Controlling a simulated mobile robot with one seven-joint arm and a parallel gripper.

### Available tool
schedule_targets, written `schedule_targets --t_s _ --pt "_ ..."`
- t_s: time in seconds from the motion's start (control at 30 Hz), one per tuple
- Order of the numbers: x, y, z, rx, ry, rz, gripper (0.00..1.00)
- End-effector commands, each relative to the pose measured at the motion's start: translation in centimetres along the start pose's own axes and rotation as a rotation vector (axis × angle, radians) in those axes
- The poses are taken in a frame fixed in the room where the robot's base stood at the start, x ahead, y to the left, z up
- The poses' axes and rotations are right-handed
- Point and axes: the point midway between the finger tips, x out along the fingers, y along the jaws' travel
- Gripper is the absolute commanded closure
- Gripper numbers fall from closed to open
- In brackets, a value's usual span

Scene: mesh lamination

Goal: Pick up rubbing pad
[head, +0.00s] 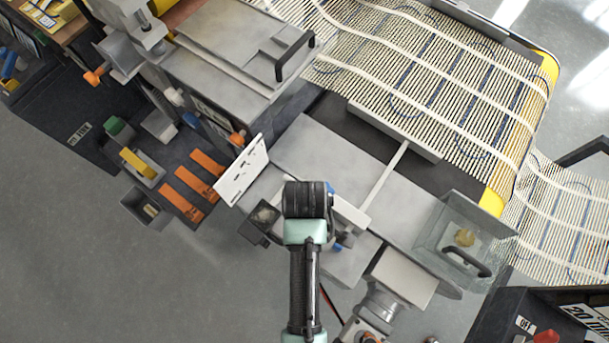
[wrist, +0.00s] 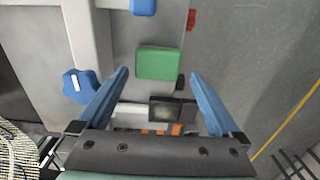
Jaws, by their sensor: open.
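My gripper (wrist: 160,73) is open in the wrist view, with its two blue fingers spread apart and nothing held between them. A green block (wrist: 160,62) shows in the gap between the fingertips, on or against a grey surface. I cannot tell whether it is the rubbing pad; no part is clearly marked as one. In the head view a green piece (head: 115,127) and a yellow piece (head: 141,163) sit in small grey holders at the left. In the head view my arm reaches over the machine's front, and my fingertips are mostly hidden.
A blue knob (wrist: 80,86) is left of the fingers, and a blue block (wrist: 144,6) is beyond the green one. A white printed plate (head: 242,171) and an open dark box (head: 264,217) stand near my arm. Orange strips (head: 207,163) lie left. Grey floor is free at lower left.

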Motion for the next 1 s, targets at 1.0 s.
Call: schedule_targets --t_s 1.0 --pt "6.0 0.3 -0.3 0.001 0.002 0.002 0.20"
